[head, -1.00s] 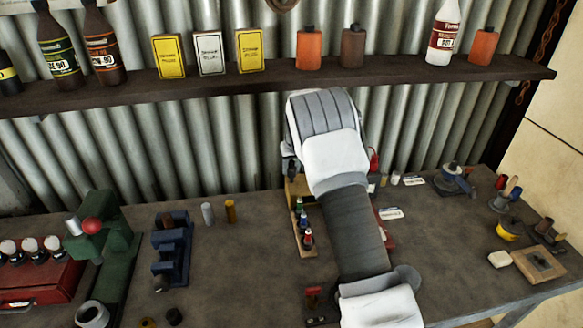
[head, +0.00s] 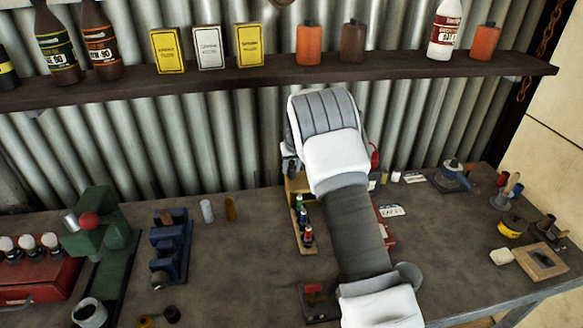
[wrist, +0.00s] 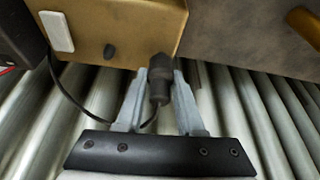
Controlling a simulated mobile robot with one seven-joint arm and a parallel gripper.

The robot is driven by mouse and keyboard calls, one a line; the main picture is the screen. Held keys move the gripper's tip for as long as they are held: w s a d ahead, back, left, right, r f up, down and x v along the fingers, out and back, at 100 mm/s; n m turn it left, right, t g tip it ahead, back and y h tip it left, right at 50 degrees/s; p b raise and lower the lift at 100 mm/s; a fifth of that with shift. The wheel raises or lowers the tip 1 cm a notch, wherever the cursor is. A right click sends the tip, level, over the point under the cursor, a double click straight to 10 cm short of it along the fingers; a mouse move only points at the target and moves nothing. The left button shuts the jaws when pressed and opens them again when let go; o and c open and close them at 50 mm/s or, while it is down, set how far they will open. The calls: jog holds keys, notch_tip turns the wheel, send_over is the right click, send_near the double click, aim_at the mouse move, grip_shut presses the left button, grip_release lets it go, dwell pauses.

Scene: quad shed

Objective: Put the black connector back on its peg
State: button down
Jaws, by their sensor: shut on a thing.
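In the wrist view, my gripper (wrist: 160,88) is shut on the black connector (wrist: 158,82), a dark stubby cylinder held between the two grey fingers. A thin black cable (wrist: 68,92) loops at the left and passes behind the gripper. In the head view my arm hides the gripper, connector and peg. Part of a yellowish box (head: 297,187) shows beside the arm.
A white switch-like plate (wrist: 56,31) is on the panel, with a black box (wrist: 20,35) left of it. The corrugated wall (wrist: 265,110) is close around the gripper. A wooden rack of small bottles (head: 304,232) stands beside my arm. A shelf (head: 270,75) runs above the bench.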

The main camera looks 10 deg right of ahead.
jog(key=shift+f+b, duration=0.55)
dwell(0.5)
jog(key=shift+c, duration=0.2)
grip_release()
jog(key=shift+r, duration=0.1)
